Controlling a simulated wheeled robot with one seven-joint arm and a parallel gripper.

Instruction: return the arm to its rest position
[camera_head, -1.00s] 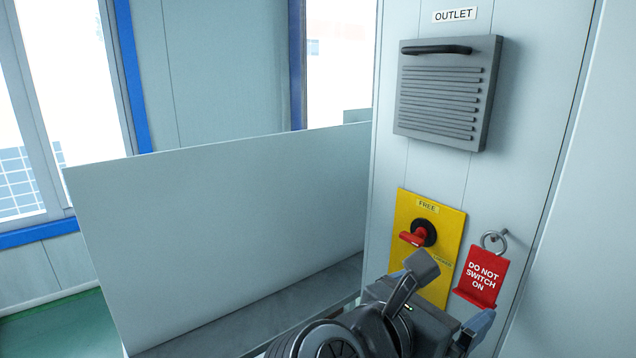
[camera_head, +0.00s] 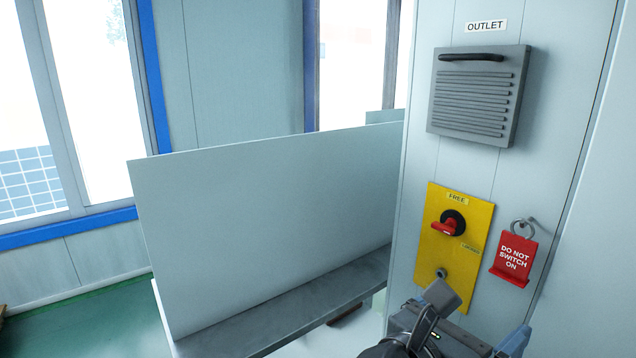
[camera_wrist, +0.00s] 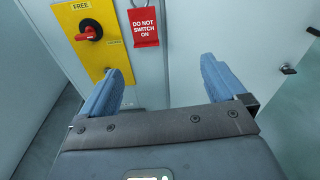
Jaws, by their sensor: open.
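My gripper (camera_wrist: 160,92) is open and empty, its two blue-padded fingers apart in the wrist view. In the head view my gripper (camera_head: 480,322) is at the bottom right, below the yellow switch plate (camera_head: 432,262) and the red tag. The plate carries a red rotary handle (camera_head: 445,228) near the word FREE. The red DO NOT SWITCH ON tag (camera_head: 513,262) hangs by a ring from a hook to the right of the plate. The handle (camera_wrist: 89,34) and the tag (camera_wrist: 144,27) also show in the wrist view, beyond the fingers and apart from them.
A grey louvred cover (camera_head: 478,95) with a black handle is on the panel under the OUTLET label. A pale upright board (camera_head: 265,225) stands on a grey ledge (camera_head: 290,318) to the left. Green floor (camera_head: 90,325) is open at the lower left.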

